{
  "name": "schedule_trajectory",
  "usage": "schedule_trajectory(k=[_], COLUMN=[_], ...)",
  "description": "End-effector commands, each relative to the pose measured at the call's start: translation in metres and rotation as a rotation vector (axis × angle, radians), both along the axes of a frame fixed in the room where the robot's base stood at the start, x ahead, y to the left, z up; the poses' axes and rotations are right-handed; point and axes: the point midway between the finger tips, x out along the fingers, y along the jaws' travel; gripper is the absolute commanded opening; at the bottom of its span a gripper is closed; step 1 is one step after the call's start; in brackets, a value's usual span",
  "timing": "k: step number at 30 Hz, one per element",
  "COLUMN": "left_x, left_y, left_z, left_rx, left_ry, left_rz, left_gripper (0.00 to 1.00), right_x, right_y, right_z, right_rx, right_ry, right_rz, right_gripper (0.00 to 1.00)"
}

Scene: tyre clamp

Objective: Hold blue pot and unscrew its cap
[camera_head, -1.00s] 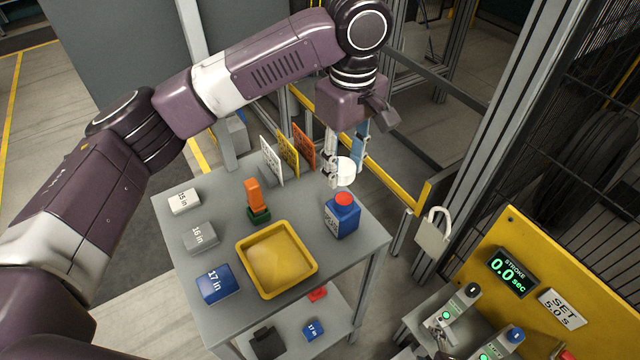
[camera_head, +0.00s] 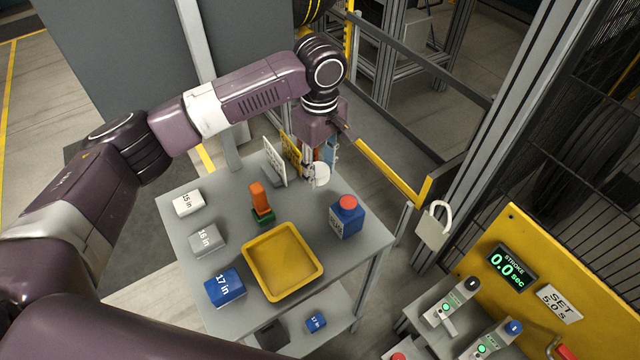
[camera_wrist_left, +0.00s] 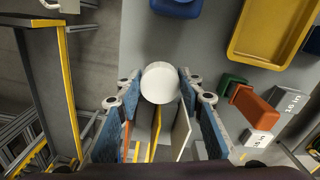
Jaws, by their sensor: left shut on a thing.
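The blue pot (camera_head: 346,218) stands upright on the grey table near its right edge, with a red top (camera_head: 348,202). My left gripper (camera_head: 315,170) is shut on a white round cap (camera_head: 321,175) and holds it behind and left of the pot, apart from it. In the left wrist view the cap (camera_wrist_left: 160,82) sits between the two blue-padded fingers, and part of the blue pot (camera_wrist_left: 176,7) shows at the top edge. My right gripper is out of view.
A yellow tray (camera_head: 318,272) lies in front of the pot. An orange and green piece (camera_head: 260,198) stands left of the cap. White, grey and blue size blocks line the left side. Upright cards (camera_head: 275,160) stand at the back, close to my left gripper.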

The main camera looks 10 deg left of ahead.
Motion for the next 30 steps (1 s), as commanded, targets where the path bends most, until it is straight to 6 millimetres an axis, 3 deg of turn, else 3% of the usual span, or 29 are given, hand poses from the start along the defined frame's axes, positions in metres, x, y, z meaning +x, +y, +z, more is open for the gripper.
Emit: schedule_trajectory(k=[13,25,26,30], left_x=[0.000,0.000,0.000,0.000], left_y=[0.000,0.000,0.000,0.000], left_z=[-0.054,-0.061,-0.062,-0.062], left_rx=[0.001,0.001,0.001,0.000], left_ry=[0.000,0.001,0.001,0.000], left_rz=[-0.001,0.000,0.000,0.000], left_gripper=[0.06,0.06,0.36,0.51], right_x=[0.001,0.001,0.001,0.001], right_y=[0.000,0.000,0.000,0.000], right_z=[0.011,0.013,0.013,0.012], right_rx=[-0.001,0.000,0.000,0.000], right_ry=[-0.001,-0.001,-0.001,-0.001], right_rz=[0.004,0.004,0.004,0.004], right_gripper=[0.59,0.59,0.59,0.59])
